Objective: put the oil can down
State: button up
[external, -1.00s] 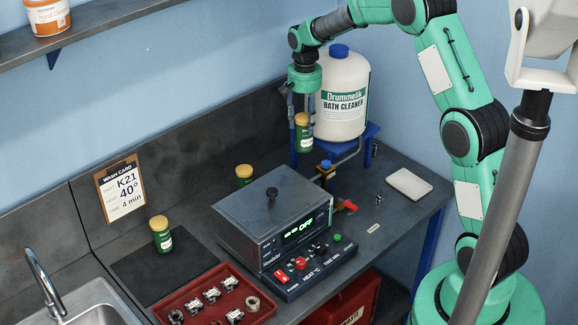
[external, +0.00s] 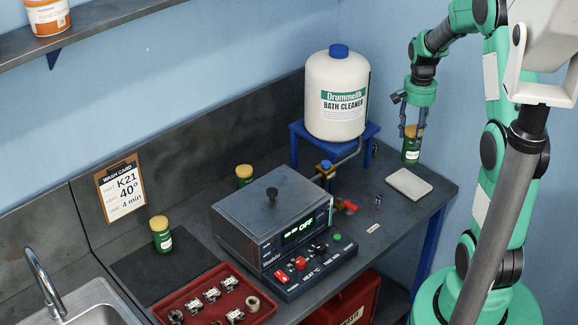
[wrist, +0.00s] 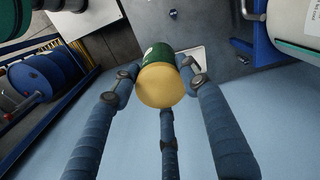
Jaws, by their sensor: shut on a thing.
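My gripper (external: 412,134) is shut on a green can with a yellow lid (external: 410,155), which I take as the oil can. It hangs roughly upright by the right end of the bench, behind the white tray (external: 409,184). In the wrist view the yellow lid (wrist: 160,86) faces the camera between my fingers (wrist: 158,75), with the green body beyond it. I cannot tell whether its base touches the bench. Two similar green cans with yellow lids stand elsewhere: one on the dark mat (external: 161,234), one behind the grey bath unit (external: 244,174).
A white bath cleaner jug (external: 337,100) stands on a blue stand (external: 370,131) left of my gripper. The grey bath unit (external: 270,215) reads OFF. A red tray (external: 255,304) holds metal parts. Bare bench (external: 395,224) shows around the white tray.

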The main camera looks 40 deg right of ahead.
jog(key=s+d+f+m, duration=0.1)
jog(key=s+d, duration=0.1)
jog(key=s, duration=0.4)
notch_tip(320, 180, down, 15)
dwell(0.3)
jog(key=w+d+f+p, duration=0.1)
jog(key=w+d, duration=0.9)
jog(key=w, duration=0.2)
jog(key=shift+d+f, duration=0.2)
jog(key=shift+d, duration=0.05)
dwell(0.3)
jog(key=shift+f, duration=0.1)
jog(key=shift+f+p, duration=0.5)
jog(key=shift+f, duration=1.15)
jog(key=shift+f, duration=0.15)
